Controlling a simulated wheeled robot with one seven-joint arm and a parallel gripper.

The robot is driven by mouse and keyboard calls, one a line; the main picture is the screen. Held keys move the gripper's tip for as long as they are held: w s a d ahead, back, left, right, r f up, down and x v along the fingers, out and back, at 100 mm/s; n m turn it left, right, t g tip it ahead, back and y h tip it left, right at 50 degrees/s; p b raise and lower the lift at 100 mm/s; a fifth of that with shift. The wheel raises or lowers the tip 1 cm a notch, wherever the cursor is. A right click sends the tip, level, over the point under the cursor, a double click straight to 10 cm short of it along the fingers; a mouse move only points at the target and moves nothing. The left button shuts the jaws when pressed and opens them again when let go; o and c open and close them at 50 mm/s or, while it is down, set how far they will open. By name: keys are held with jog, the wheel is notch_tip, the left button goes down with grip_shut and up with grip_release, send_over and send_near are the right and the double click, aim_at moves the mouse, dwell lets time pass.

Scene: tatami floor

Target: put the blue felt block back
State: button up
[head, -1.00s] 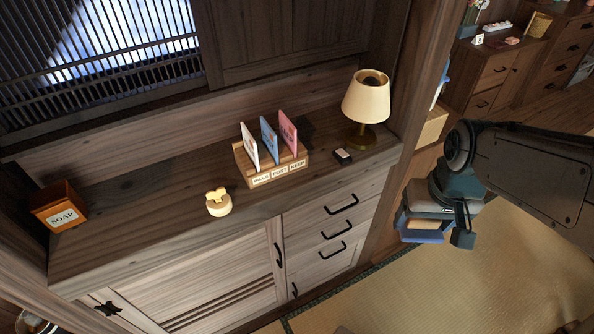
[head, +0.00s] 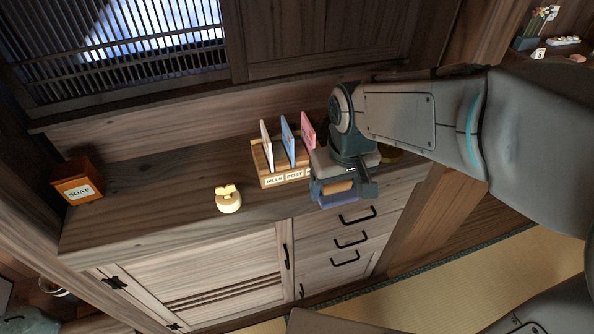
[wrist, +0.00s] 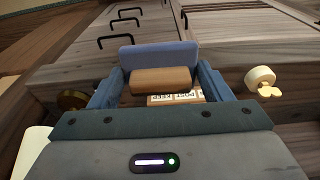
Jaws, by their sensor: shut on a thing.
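My gripper (head: 338,186) is shut on the blue felt block (head: 345,199), which has a tan, wood-like part (head: 340,186). In the wrist view the block's flat blue part (wrist: 158,56) lies beyond the tan rounded part (wrist: 160,79), between my two blue fingers. In the head view the gripper and block appear over the front right of the cabinet top, in front of the letter rack. I cannot tell how high above the top the block is.
A letter rack (head: 271,181) labelled BILLS and POST holds upright cards. A cream figure (head: 228,200) stands left of it and a SOAP box (head: 78,184) at the far left. My arm hides most of the lamp (head: 391,156). The top between soap box and figure is clear.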

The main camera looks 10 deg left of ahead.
jog(key=p, duration=0.2)
send_over(301, 191)
jog(key=f, duration=0.6)
jog(key=shift+s+d+f, duration=0.15)
jog(key=shift+s, duration=0.2)
jog(key=shift+w+f+p, duration=0.1)
jog(key=shift+f+p, duration=0.4)
jog(key=shift+f, duration=1.6)
jog(key=shift+f, duration=0.15)
jog(key=o, duration=0.9)
jog(key=shift+o, duration=0.2)
